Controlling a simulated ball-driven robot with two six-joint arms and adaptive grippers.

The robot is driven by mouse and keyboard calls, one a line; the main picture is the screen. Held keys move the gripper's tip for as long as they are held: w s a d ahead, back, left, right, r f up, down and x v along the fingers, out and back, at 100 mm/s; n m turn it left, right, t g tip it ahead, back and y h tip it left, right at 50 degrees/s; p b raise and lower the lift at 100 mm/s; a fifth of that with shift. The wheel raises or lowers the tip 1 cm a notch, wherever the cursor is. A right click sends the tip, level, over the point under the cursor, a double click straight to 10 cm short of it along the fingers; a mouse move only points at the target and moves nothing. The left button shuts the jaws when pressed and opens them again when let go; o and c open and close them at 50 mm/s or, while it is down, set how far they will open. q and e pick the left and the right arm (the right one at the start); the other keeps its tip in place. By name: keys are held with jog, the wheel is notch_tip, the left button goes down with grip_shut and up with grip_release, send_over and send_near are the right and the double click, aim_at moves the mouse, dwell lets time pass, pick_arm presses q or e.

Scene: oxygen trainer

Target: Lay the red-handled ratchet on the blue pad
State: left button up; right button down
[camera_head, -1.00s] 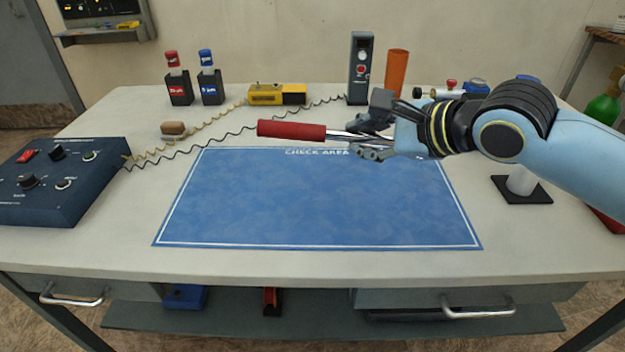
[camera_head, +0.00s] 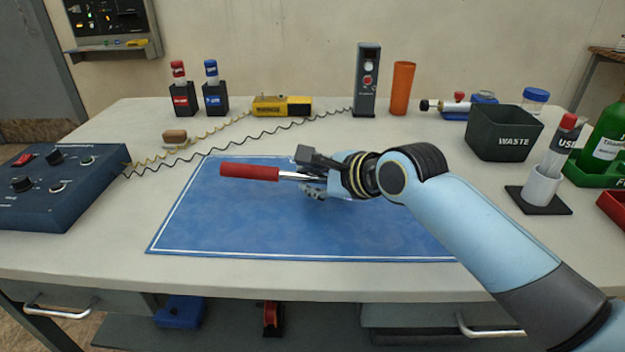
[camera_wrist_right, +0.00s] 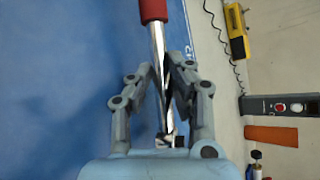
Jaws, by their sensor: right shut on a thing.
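The red-handled ratchet (camera_head: 249,172) is held level over the blue pad (camera_head: 215,228), its red handle pointing left in the head view. My right gripper (camera_head: 308,178) is shut on its silver shaft. The right wrist view also shows the gripper (camera_wrist_right: 166,88) with the shaft between its fingers and the red handle (camera_wrist_right: 153,10) beyond the fingertips. The pad lies flat on the table with a white border. The ratchet's far end is partly hidden by the gripper in the head view. My left gripper is in neither view.
A black waste bin (camera_head: 503,137) and a white holder (camera_head: 541,187) stand on the right. A dark blue control box (camera_head: 62,190) is on the left, with coiled cords running to the back. A yellow tool (camera_head: 281,106) and a grey meter (camera_head: 367,80) stand behind the pad. The pad's surface is clear.

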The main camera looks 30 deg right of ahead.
jog(key=shift+r, duration=0.1)
jog(key=shift+f, duration=0.55)
jog(key=c, duration=1.3)
grip_release()
jog(key=shift+o, duration=0.2)
jog(key=shift+r, duration=0.25)
jog(key=p+v, duration=0.3)
jog(key=v, duration=0.9)
jog(key=shift+r, duration=0.35)
